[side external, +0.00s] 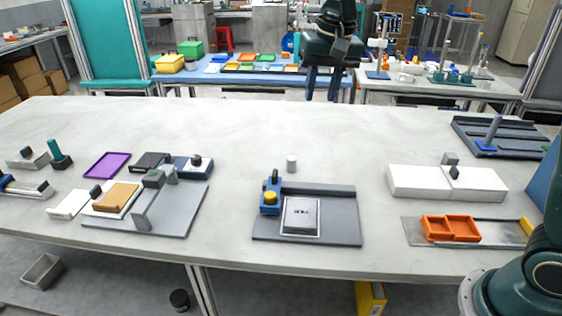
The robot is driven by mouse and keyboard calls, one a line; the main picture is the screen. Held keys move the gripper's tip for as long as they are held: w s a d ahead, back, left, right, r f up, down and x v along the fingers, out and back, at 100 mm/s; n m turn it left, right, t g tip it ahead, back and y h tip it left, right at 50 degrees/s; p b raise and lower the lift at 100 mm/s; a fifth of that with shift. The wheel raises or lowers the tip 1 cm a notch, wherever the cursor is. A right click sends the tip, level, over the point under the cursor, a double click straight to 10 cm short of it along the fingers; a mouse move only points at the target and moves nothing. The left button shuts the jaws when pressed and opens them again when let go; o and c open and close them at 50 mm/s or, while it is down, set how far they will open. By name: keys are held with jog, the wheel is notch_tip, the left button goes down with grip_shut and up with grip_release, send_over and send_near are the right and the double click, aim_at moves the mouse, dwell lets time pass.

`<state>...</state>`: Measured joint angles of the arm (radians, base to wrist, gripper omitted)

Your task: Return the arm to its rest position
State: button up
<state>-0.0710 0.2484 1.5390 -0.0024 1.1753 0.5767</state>
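My gripper (321,95) hangs at the top centre of the side external view, in front of the back tables in the picture. Its two dark fingers point down and stand apart, with nothing seen between them. It looks clear of the work table (370,125). Part of my teal arm shows at the lower right edge; the links between it and the gripper are out of frame. No film reel can be clearly made out.
A grey board (345,210) holds a framed plate (301,216) and a blue fixture (270,195). A small grey cylinder (291,164) stands behind it. White blocks (418,182) and an orange tray (451,229) lie right. Several fixtures crowd the left. The table's back middle is clear.

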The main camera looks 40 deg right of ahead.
jog(key=s+d+r+n+t, duration=0.2)
jog(key=s+r+n, duration=0.1)
jog(key=s, duration=1.3)
jog(key=s+f+n, duration=0.1)
jog(key=s+f, duration=0.2)
jog(key=s, duration=0.3)
jog(key=s+d+f+n+t, duration=0.1)
jog(key=s+f, duration=0.1)
jog(key=s, duration=0.4)
jog(key=shift+s+d+f+n+t, duration=0.15)
jog(key=shift+s+f+n+t, duration=0.15)
jog(key=shift+s+f+n, duration=0.1)
